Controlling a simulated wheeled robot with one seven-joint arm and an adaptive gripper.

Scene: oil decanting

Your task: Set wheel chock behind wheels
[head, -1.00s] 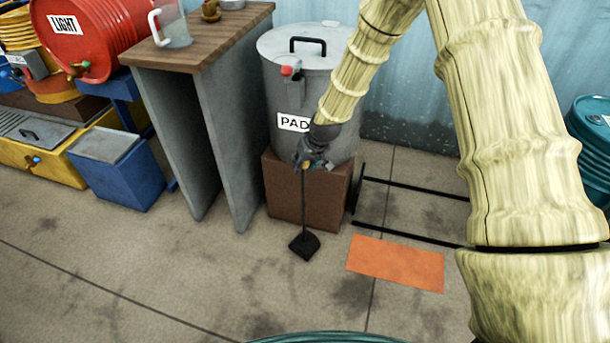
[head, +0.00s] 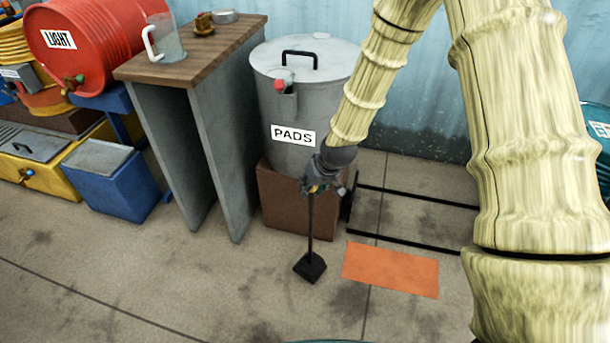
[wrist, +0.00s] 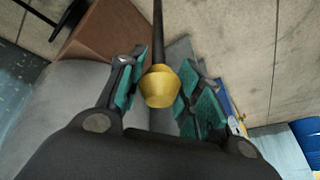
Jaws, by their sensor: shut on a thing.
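The wheel chock (head: 310,267) is a small black block at the foot of a thin dark upright rod. It is just left of the orange floor patch (head: 391,270); I cannot tell whether it touches the floor. My gripper (head: 322,184) is shut on the rod's top end, in front of the brown block. In the wrist view, the yellow knob (wrist: 160,87) of the chock's handle sits between the green-padded fingers of my gripper (wrist: 158,92). The chock block itself is out of sight there. No wheels can be clearly made out.
A grey PADS bin (head: 300,95) stands on a brown block (head: 290,205) behind my gripper. A wood-topped table (head: 190,55) is to its left. Black bars (head: 420,200) lie low at the right. The floor in front is clear.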

